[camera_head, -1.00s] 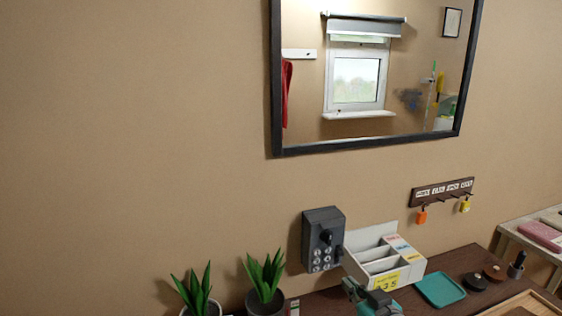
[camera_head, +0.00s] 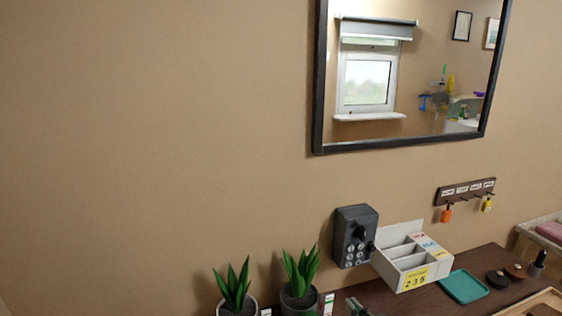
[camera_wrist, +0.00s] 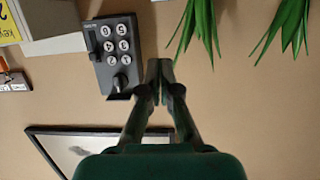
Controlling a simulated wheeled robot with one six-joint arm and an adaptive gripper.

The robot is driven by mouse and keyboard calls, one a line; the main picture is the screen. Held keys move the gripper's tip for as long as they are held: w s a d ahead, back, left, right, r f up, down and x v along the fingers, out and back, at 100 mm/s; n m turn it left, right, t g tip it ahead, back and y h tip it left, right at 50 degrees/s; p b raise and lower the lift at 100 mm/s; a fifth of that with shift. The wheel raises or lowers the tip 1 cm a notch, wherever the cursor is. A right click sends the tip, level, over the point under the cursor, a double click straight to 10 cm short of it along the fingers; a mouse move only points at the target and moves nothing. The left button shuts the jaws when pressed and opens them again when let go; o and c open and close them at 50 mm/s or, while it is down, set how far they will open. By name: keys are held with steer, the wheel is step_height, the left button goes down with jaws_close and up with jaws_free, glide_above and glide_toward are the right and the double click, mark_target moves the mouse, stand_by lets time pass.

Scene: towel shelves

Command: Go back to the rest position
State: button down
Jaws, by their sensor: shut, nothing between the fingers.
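My gripper (camera_wrist: 159,75) is shut and empty in the wrist view, its fingertips together in front of the tan wall, between a grey keypad box and a green plant. In the head view only the tip of my gripper (camera_head: 356,305) shows at the bottom edge, below the keypad box and left of the white sorter. The wrist view is upside down.
A grey keypad box (camera_head: 352,236) hangs on the wall beside a white compartment sorter (camera_head: 414,277). Two potted plants (camera_head: 236,285) (camera_head: 299,275) stand to the left. A teal tray (camera_head: 464,286) lies on the brown table. A key rack (camera_head: 466,191) and a mirror (camera_head: 318,80) hang above.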

steer(key=s+d+f+m+h, duration=0.1)
steer(key=s+f, duration=0.7)
steer(key=s, duration=0.2)
steer(key=s+d+f+m+h, duration=0.1)
steer(key=s+f+m+h, duration=0.1)
steer(key=s+f, duration=0.7)
steer(key=a+f+v, duration=0.1)
steer(key=f+v, duration=0.1)
steer(key=v, duration=2.4)
steer(key=shift+s+f+h, duration=0.3)
steer(key=shift+s, duration=0.3)
steer(key=shift+d, duration=0.15)
